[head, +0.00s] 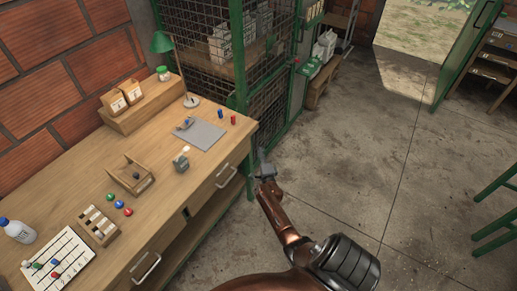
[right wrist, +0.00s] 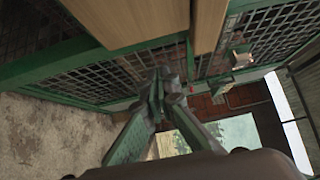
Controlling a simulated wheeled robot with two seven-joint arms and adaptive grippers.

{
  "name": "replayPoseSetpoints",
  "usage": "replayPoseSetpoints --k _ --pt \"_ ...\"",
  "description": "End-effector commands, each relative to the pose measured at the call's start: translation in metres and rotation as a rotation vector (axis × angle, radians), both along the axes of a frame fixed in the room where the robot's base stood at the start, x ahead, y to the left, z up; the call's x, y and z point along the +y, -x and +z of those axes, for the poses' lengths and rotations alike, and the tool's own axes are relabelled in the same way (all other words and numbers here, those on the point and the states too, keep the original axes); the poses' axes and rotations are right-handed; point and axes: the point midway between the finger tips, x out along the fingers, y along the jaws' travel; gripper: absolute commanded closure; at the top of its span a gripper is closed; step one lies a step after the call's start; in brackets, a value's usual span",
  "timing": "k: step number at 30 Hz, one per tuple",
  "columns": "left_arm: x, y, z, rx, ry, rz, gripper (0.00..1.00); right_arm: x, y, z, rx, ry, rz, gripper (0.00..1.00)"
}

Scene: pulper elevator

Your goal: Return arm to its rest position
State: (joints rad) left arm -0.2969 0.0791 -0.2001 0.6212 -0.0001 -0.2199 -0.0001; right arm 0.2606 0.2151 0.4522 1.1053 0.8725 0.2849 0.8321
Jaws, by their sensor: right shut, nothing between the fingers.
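My right gripper (head: 263,160) is shut and empty. In the head view it is just right of the workbench's far right corner, in front of the green mesh cage. My copper-coloured right arm reaches up to it from the bottom of the view. In the right wrist view the shut fingers (right wrist: 164,84) show in front of the green frame and mesh. Whether they touch the cage I cannot tell. My left gripper is not in view.
The wooden workbench (head: 78,150) on the left holds a lamp, small boxes, coloured pieces and a grey mat (head: 199,134). The green mesh cage (head: 205,40) stands behind. A green stool (head: 497,205) is at the right. Concrete floor (head: 375,150) between is clear.

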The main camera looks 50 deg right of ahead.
Motion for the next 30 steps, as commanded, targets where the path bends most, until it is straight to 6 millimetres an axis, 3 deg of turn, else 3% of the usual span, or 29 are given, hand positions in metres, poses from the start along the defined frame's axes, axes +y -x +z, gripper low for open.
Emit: replayPoseSetpoints --k 1,10,15,24,27,30 --pt "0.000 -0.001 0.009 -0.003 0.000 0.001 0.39 0.014 0.009 0.003 -0.003 -0.009 0.004 1.00" --pt "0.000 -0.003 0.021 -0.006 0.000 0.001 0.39 0.040 0.064 0.000 -0.001 -0.007 -0.008 1.00" --pt "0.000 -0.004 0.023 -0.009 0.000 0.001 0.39 0.050 0.074 0.000 -0.001 -0.005 -0.006 1.00" --pt "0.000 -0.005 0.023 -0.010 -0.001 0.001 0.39 0.053 0.075 -0.002 0.003 -0.005 -0.002 1.00" --pt "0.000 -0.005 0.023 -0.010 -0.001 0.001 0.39 0.061 0.077 -0.017 0.049 0.013 0.020 1.00" --pt "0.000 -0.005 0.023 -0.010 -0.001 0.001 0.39 0.081 0.085 -0.054 0.174 0.063 0.080 1.00"
